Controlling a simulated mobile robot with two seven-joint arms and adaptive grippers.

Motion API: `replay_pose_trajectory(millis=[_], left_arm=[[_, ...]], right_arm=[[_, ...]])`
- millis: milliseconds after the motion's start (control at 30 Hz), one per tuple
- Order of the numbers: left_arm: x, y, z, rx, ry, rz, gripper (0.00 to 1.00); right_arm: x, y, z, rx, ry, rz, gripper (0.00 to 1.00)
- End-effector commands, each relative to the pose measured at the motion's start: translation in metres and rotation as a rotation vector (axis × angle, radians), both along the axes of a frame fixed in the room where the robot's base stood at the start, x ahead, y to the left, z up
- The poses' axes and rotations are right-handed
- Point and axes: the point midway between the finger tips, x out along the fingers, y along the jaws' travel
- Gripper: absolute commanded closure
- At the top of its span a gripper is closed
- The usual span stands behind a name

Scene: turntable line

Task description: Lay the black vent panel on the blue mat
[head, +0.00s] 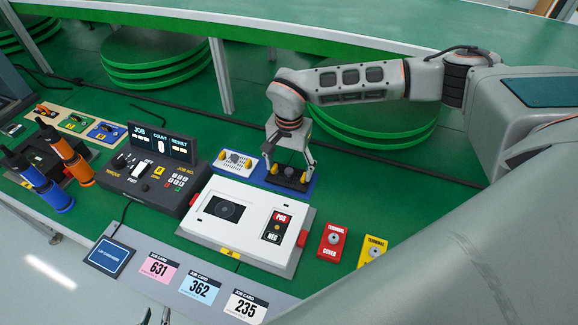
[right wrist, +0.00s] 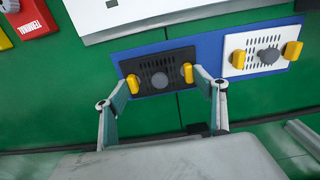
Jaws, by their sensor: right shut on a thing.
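The black vent panel (right wrist: 158,72) has slots, a grey centre knob and a yellow grip at each end. My right gripper (right wrist: 160,82) is shut on it by the yellow grips. The panel also shows under the gripper in the head view (head: 289,177). It is over the right part of the blue mat (right wrist: 210,52), which also shows in the head view (head: 301,189). I cannot tell whether the panel touches the mat. My left gripper (head: 155,317) barely shows at the bottom edge of the head view, its two tips apart and nothing visible between them.
A white vent panel (head: 237,162) lies on the mat beside the black one. A white device (head: 215,235) stands in front, with a red terminal cover box (head: 334,241) and a yellow one (head: 372,251) to its right. A control box (head: 150,180) stands left.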

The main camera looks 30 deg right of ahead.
Motion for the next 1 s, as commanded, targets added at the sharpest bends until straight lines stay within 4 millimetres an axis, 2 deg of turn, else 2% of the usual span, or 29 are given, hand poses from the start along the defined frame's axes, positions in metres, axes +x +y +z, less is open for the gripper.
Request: replay_pose_trajectory(millis=[667,700,733,767,1000], left_arm=[[-0.001,0.0,-0.005,0.0,0.003,0.0,0.75],[-0.0012,0.0,-0.0053,0.0,0.004,0.0,0.75],[-0.0013,0.0,-0.0054,0.0,0.004,0.0,0.75],[-0.0014,0.0001,-0.0056,0.0,0.005,0.0,0.75],[-0.0014,-0.0001,-0.0058,0.0,0.005,0.0,0.75]], right_arm=[[0.0,0.0002,-0.0096,0.0,0.0,0.0,0.53],[0.0001,0.0001,-0.0094,0.0,0.0,0.0,0.22],[0.0002,0.0002,-0.0092,0.0,0.0,0.0,0.14],[0.0001,0.0001,-0.0092,0.0,0.0,0.0,0.1],[0.0001,0.0001,-0.0091,0.0,0.0,0.0,0.1]])
